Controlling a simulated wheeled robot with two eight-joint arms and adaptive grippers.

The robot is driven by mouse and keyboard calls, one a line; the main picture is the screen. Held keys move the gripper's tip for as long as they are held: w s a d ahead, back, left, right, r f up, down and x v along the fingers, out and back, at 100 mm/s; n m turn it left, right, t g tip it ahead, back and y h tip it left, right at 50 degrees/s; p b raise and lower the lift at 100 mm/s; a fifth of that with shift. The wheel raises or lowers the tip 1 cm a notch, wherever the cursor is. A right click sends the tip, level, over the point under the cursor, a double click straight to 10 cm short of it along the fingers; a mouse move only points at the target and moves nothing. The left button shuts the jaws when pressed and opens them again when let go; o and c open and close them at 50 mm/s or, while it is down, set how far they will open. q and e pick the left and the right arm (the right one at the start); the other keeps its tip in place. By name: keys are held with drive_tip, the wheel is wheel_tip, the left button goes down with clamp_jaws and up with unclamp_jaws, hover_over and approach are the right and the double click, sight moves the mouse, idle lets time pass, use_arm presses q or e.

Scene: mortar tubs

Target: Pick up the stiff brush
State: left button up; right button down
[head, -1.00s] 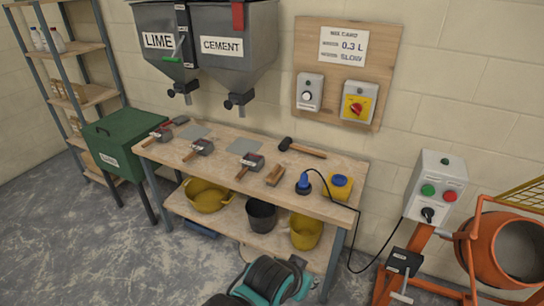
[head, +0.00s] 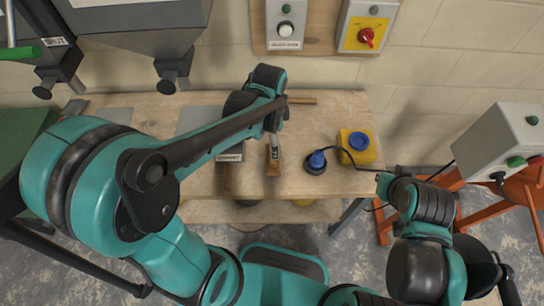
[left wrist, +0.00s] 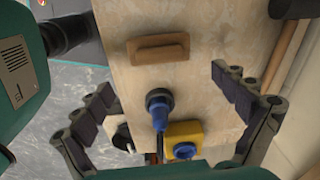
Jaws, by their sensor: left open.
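The stiff brush is a small wooden block (head: 273,167) lying on the workbench (head: 335,110), partly hidden by my left arm in the head view. In the left wrist view the brush (left wrist: 160,48) lies across the picture, beyond and between my fingertips, and nothing touches it. My left gripper (head: 273,127) is over the bench close to the brush in the head view. In the left wrist view the gripper (left wrist: 168,92) has its fingers spread wide and empty. My right arm is at the lower right, off the bench; its gripper's fingers are not clear.
A hammer handle (head: 302,100) lies behind. Hoppers hang above the bench at left.

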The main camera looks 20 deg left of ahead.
use_arm(q)
drive_tip(key=shift+w+d+f+m, duration=0.2)
drive_tip(key=shift+w+f+m, duration=0.15)
drive_tip(key=shift+f, duration=0.2)
drive_tip(key=shift+d+f+m+g, duration=0.2)
drive_tip(key=shift+f+m+g, duration=0.05)
drive_tip(key=shift+g, duration=0.05)
wheel_tip(320, 180, down, 3)
drive_tip(key=shift+s+r+b, duration=0.1)
drive_tip(key=shift+b, duration=0.5)
drive_tip(key=f+b, duration=0.2)
drive_tip(key=f, duration=0.2)
drive_tip(key=shift+a+f, duration=0.2)
drive_tip(key=shift+f, duration=0.35)
drive_tip(key=shift+r, duration=0.1)
drive_tip(key=shift+c, duration=1.2)
drive_tip(key=c, duration=1.5)
